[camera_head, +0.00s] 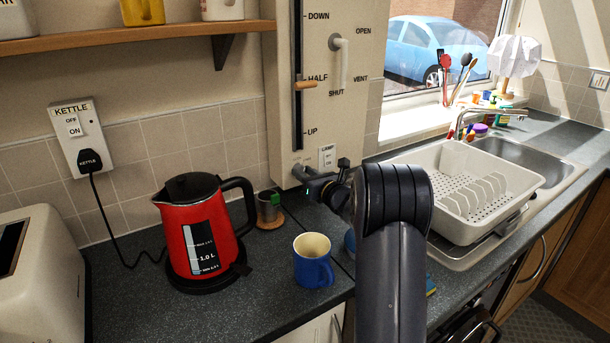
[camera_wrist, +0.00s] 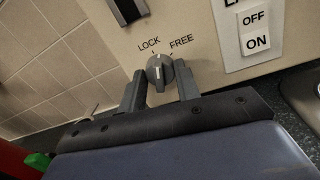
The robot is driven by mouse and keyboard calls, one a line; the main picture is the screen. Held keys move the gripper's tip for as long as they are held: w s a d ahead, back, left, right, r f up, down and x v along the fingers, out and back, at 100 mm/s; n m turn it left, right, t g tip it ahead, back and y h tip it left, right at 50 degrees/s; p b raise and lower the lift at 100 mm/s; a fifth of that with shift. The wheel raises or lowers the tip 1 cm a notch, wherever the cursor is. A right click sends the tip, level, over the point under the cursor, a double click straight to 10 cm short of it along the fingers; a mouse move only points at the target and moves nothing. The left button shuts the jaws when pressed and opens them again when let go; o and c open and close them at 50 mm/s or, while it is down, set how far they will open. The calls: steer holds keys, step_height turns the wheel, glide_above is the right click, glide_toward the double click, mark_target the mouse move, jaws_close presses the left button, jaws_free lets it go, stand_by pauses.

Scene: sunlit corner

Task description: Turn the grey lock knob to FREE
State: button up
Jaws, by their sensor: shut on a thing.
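The grey lock knob (camera_wrist: 157,68) is on the cream panel, below the printed words LOCK and FREE. It has a white pointer line that runs nearly upright in the wrist view and looks closer to the LOCK mark than to FREE. My gripper (camera_wrist: 161,76) has one finger on each side of the knob and is shut on it. In the head view my gripper (camera_head: 307,174) reaches the lower part of the panel (camera_head: 283,120), and the knob is hard to make out there.
A lamp switch (camera_head: 327,157) is just right of the knob. Above are a slider (camera_head: 305,85) and a white handle (camera_head: 340,60). A blue mug (camera_head: 314,266), a metal cup (camera_head: 268,207) and a red kettle (camera_head: 200,235) stand nearby. A dish rack (camera_head: 455,235) is at right.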

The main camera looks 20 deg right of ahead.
steer(key=m, duration=0.4)
steer(key=shift+m, duration=0.3)
steer(key=shift+f+m+t+h+p, duration=0.1)
steer(key=shift+m+t+h+p, duration=0.35)
steer(key=shift+m, duration=1.55)
steer(key=o, duration=1)
